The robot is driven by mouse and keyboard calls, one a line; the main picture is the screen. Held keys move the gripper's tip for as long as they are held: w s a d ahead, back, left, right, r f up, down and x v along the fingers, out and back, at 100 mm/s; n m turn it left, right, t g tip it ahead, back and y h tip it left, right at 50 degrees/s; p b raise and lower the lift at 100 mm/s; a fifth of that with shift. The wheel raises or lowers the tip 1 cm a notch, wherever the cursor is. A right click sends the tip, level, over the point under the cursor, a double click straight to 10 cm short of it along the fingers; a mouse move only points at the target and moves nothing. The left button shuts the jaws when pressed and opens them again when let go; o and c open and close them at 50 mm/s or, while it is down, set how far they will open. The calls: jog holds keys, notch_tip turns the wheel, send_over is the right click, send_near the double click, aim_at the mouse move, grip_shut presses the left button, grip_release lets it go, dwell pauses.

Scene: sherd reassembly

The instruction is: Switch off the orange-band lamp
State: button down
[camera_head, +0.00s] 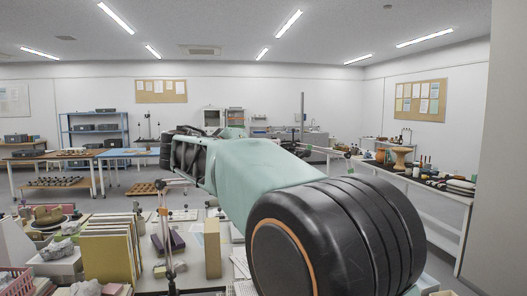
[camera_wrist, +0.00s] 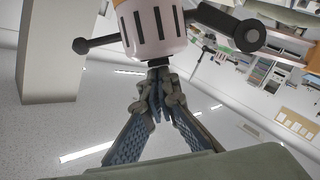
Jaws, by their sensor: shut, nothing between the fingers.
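In the wrist view, a pale pinkish lamp head (camera_wrist: 151,30) with dark slots fills the top middle. A bit of orange band (camera_wrist: 122,2) shows at the frame's top edge. Dark arms with round knobs stick out on both sides of the head. My gripper (camera_wrist: 160,78) is shut and empty, its fingertips together just below the head's dark end. I cannot tell whether they touch it, or whether the lamp is lit. In the head view, my arm reaches to the left and my gripper's dark end (camera_head: 183,152) is partly hidden; I cannot make out the lamp head there.
A thin jointed stand (camera_head: 166,240) rises from the cluttered near table, close under my arm. Yellow upright folders (camera_head: 108,252) and a tan block (camera_head: 212,248) stand on that table. A side table (camera_head: 440,190) with pots and tools runs along the right.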

jog(key=shift+d+f+b, duration=0.4)
jog(key=shift+d+b, duration=0.05)
jog(key=shift+b, duration=0.2)
jog(key=shift+s+a, duration=0.1)
jog(key=shift+s, duration=0.05)
jog(key=r+v, duration=0.1)
jog(key=v, duration=0.7)
jog(key=shift+s, duration=0.4)
jog(key=shift+w, duration=0.1)
